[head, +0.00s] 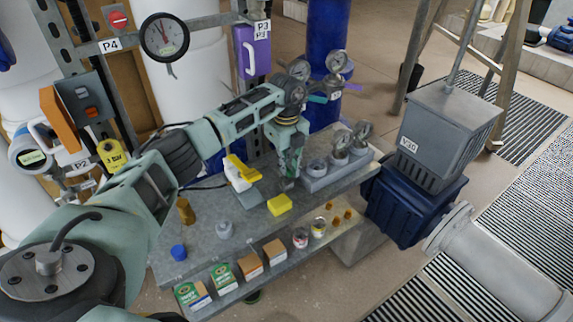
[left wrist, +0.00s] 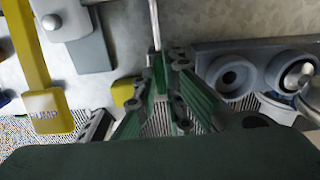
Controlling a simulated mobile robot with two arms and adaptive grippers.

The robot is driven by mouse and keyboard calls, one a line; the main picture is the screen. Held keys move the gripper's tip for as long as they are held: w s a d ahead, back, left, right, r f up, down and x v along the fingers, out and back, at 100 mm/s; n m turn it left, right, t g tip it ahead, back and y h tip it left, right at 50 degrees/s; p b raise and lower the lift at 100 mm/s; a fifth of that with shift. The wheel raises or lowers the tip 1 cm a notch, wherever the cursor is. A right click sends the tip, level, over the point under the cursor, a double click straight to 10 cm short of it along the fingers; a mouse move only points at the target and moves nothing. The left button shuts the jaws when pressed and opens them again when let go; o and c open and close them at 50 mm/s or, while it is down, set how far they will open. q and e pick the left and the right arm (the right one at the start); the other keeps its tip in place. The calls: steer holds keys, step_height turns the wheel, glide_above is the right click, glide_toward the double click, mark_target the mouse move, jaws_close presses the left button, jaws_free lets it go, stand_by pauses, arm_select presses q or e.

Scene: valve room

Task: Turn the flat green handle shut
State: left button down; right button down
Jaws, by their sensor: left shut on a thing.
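My left gripper (head: 289,180) reaches down over the grey bench from the upper left. In the left wrist view my left gripper (left wrist: 168,90) has its two green fingers closed on a narrow dark green piece, which looks like the flat green handle (left wrist: 159,74). A thin metal rod runs from it toward the top of that view. In the head view the fingers and wrist largely hide the handle, so I cannot tell its angle there. My right gripper is not in view.
A yellow lever (head: 236,168) stands left of the gripper; its PUMP-marked end (left wrist: 50,112) shows in the wrist view. A yellow block (head: 279,205) lies in front. A grey block with gauges (head: 330,176) stands close right.

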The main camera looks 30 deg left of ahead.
arm_select(q)
steer(key=shift+m, duration=0.3)
steer(key=m+b, duration=0.1)
steer(key=m, duration=0.3)
steer(key=shift+m+b, duration=0.3)
steer(key=shift+b, duration=0.05)
steer(key=m+b, duration=0.1)
steer(key=m, duration=0.4)
steer(key=m+b, duration=0.1)
steer(key=m, duration=0.3)
steer(key=shift+m, duration=0.4)
steer(key=shift+m+b, duration=0.45)
steer(key=shift+m, duration=1.05)
steer(key=c, duration=1.8)
jaws_free()
steer(key=shift+c, duration=0.2)
